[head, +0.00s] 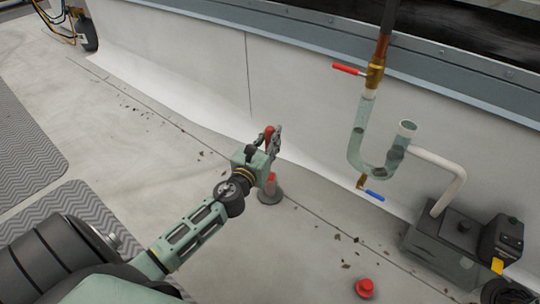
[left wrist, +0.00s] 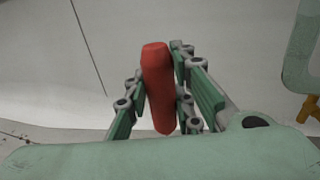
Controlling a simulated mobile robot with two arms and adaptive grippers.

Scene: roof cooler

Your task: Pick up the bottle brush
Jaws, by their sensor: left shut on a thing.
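The red handle of the bottle brush (head: 269,132) is between the fingers of my left gripper (head: 273,140). The left gripper is shut on it; in the left wrist view the red handle (left wrist: 158,85) stands nearly upright, slightly tilted, with a finger on each side. The brush's bristle end is hidden in both views. Below the gripper, a grey round base with a red upright part (head: 270,190) stands on the floor; I cannot tell whether it touches the brush. My right gripper is not in view.
A clear U-shaped trap pipe (head: 360,150) with red and blue valve levers hangs at the right by the white wall. A dark pump box (head: 438,250) stands lower right. A red cap (head: 365,287) and scattered leaves lie on the floor. Grey ribbed mats lie left.

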